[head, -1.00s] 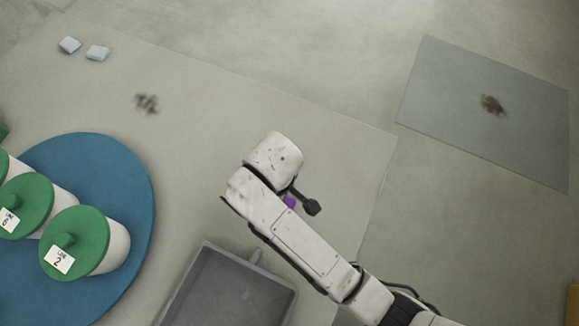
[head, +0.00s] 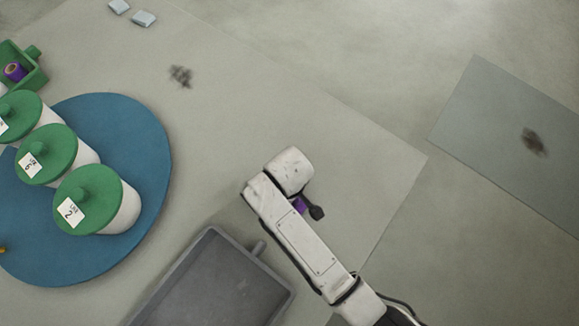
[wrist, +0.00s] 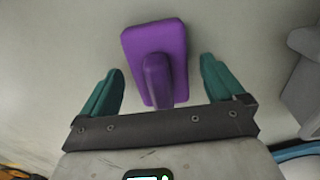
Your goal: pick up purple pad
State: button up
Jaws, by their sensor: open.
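The purple pad (wrist: 172,42) lies on the pale surface in the wrist view, a flat block with a raised purple handle (wrist: 157,80) on top. My gripper (wrist: 160,75) is open, its two teal fingers on either side of the handle and apart from it. In the head view only a small purple patch of the pad (head: 298,205) shows beside my arm's end, which hides most of it.
A grey tray (head: 188,257) stands left of my arm. A blue round board (head: 150,150) holds several white canisters with green lids (head: 88,199). A green bin (head: 38,75) holds a purple-and-orange roll. Two light blocks (head: 144,18) lie at the back. A grey mat (head: 490,110) is at right.

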jog(key=shift+f, duration=0.45)
jog(key=c, duration=1.2)
jog(key=shift+o, duration=0.2)
jog(key=shift+r, duration=0.1)
jog(key=shift+r, duration=0.45)
notch_tip(320, 180, up, 3)
jog(key=shift+s+f+p, duration=0.1)
jog(key=shift+f+p, duration=0.05)
jog(key=shift+p, duration=0.25)
jog(key=s+r, duration=0.4)
jog(key=s, duration=0.3)
jog(key=s+d+r+p, duration=0.1)
jog(key=s+r, duration=0.4)
jog(key=s, duration=0.1)
jog(key=shift+s+r+p, duration=0.15)
jog(key=shift+s+p, duration=0.15)
jog(key=shift+s, duration=0.1)
